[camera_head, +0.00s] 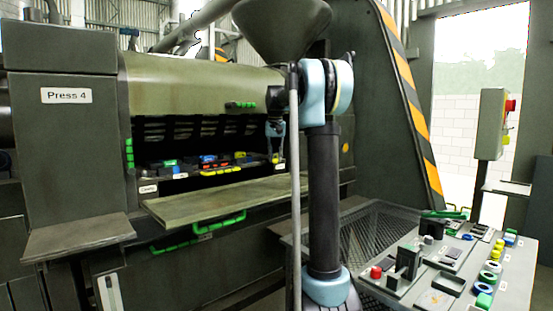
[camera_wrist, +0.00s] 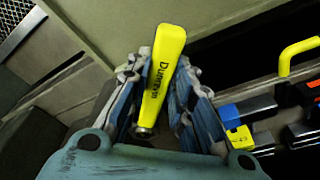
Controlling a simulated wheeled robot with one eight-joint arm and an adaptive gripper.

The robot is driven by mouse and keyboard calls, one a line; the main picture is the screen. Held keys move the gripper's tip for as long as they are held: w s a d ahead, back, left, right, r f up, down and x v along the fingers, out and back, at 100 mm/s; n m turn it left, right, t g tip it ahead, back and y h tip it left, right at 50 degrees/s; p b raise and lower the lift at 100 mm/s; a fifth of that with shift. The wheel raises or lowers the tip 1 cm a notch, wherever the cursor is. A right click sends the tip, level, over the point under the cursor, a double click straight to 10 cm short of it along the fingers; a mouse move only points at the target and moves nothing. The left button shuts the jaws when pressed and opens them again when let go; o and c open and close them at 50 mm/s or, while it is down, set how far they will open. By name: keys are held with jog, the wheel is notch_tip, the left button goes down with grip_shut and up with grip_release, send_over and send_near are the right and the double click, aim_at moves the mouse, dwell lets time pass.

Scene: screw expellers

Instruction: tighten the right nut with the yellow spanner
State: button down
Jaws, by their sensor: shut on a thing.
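The yellow spanner (camera_wrist: 162,62) is between the fingers of my gripper (camera_wrist: 159,70) in the wrist view. Dark lettering runs along its yellow handle, and a metal part shows at its lower end. My gripper is shut on it. In the head view my gripper (camera_head: 275,148) is small, at the right end of the press's open bay. A small yellow spot shows near its tips there; I cannot tell whether it is the spanner. I cannot make out the right nut in either view.
The press bay holds several coloured parts (camera_head: 225,162), with a flat shelf (camera_head: 215,199) in front. A yellow handle (camera_wrist: 297,53) and a blue block (camera_wrist: 250,109) lie right of my gripper. A control panel (camera_head: 455,262) stands at lower right. A hopper (camera_head: 283,28) is above.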

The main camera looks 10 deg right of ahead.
dwell(0.4)
jog(key=shift+d+n, duration=0.35)
jog(key=shift+n, duration=0.05)
jog(key=shift+d, duration=0.2)
jog(key=shift+r, duration=2.05)
jog(key=shift+s+d, duration=0.1)
jog(key=shift+s, duration=0.1)
jog(key=s+d+r, duration=0.1)
jog(key=s+d, duration=0.5)
jog(key=s, duration=0.5)
jog(key=shift+d+r, duration=0.25)
jog(key=shift+d, duration=0.05)
dwell(0.9)
